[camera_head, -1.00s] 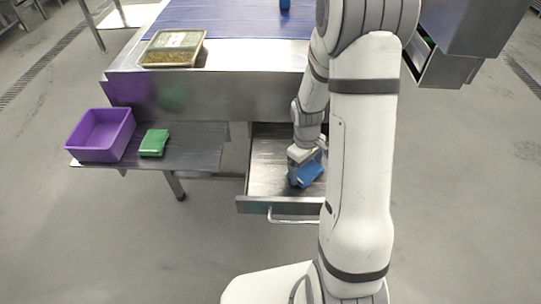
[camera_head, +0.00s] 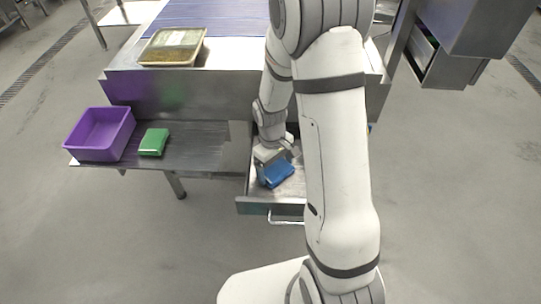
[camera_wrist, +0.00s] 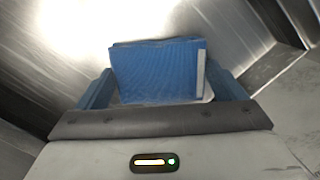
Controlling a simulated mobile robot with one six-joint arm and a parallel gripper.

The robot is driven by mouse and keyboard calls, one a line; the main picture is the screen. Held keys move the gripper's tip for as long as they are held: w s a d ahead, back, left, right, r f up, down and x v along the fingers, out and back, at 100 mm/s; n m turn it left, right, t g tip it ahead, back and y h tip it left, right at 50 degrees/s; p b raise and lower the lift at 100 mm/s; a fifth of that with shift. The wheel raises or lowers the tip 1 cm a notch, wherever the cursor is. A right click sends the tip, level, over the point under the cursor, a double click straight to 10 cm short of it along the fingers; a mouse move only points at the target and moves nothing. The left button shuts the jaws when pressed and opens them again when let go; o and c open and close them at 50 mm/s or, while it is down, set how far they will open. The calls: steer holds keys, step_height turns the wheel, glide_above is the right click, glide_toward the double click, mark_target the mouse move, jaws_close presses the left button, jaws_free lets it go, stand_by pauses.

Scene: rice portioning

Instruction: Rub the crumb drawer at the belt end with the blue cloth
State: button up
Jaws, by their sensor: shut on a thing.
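The crumb drawer (camera_head: 246,206) is a shallow steel drawer, pulled open below the end of the blue belt (camera_head: 240,17). The blue cloth (camera_head: 277,173) is a folded pad inside the drawer, toward its left side. My gripper (camera_head: 266,164) is shut on the cloth. In the wrist view, the cloth (camera_wrist: 157,72) sits between the two fingers, low over the bright steel floor of the drawer (camera_wrist: 85,22). Whether the cloth presses on the floor cannot be told. My arm hides the drawer's right part.
A side shelf (camera_head: 205,150) left of the drawer holds a purple bin (camera_head: 101,135) and a folded green cloth (camera_head: 154,141). A tray with greenish-brown contents (camera_head: 172,47) stands on the belt end. A steel cabinet with an open drawer (camera_head: 446,62) is at upper right.

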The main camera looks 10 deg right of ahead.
steer(key=shift+w+a, duration=0.15)
steer(key=shift+a, duration=0.3)
step_height(320, 180, up, 3)
steer(key=shift+w+a+f+p, duration=0.1)
steer(key=shift+a+f+p, duration=0.05)
steer(key=shift+p, duration=0.6)
steer(key=shift+r, duration=0.3)
steer(key=shift+r+p, duration=2.15)
steer(key=shift+r, duration=0.3)
